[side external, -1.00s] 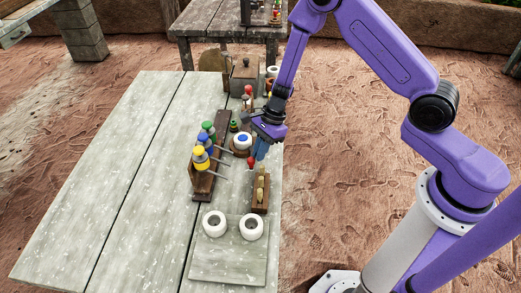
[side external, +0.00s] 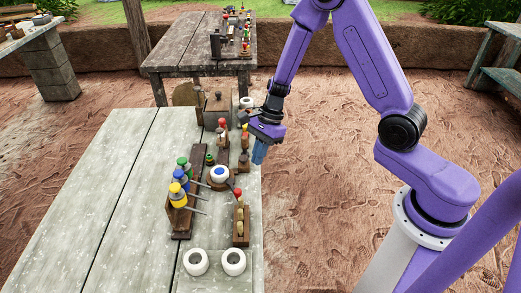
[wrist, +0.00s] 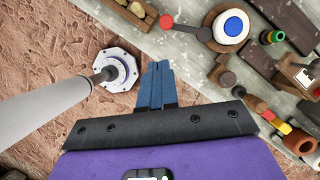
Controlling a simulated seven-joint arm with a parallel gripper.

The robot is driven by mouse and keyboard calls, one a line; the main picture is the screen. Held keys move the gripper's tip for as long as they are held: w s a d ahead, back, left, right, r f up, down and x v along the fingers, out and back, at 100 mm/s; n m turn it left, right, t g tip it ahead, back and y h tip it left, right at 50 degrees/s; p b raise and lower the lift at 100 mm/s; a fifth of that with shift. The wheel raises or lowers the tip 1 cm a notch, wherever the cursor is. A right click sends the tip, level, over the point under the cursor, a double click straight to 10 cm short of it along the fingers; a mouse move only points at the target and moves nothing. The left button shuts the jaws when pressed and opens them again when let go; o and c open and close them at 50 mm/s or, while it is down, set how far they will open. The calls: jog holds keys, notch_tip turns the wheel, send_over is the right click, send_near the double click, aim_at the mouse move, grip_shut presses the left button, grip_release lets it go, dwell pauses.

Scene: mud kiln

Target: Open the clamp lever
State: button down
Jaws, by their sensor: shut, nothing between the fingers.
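A lever with a red round knob (side external: 238,192) stands at the near right of the table, by a wooden base with a white and blue disc (side external: 219,174). In the wrist view the red knob (wrist: 166,22) ends a grey bar running toward the round base with the disc (wrist: 231,26). I cannot tell for sure that this is the clamp lever; a second red knob (side external: 222,122) stands farther back. My gripper (side external: 259,158) is shut and empty, above the table's right edge. Its blue fingers (wrist: 158,66) show together in the wrist view, apart from the knob.
A rack with yellow, blue and green-topped tools (side external: 181,222) stands left of the disc, their shafts sticking out to the right. Two white rings (side external: 196,262) sit on a board in front. A lidded box (side external: 217,108) stands behind. The table's left side is clear.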

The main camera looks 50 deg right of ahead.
jog(key=shift+v, duration=0.8)
jog(key=shift+s, duration=0.1)
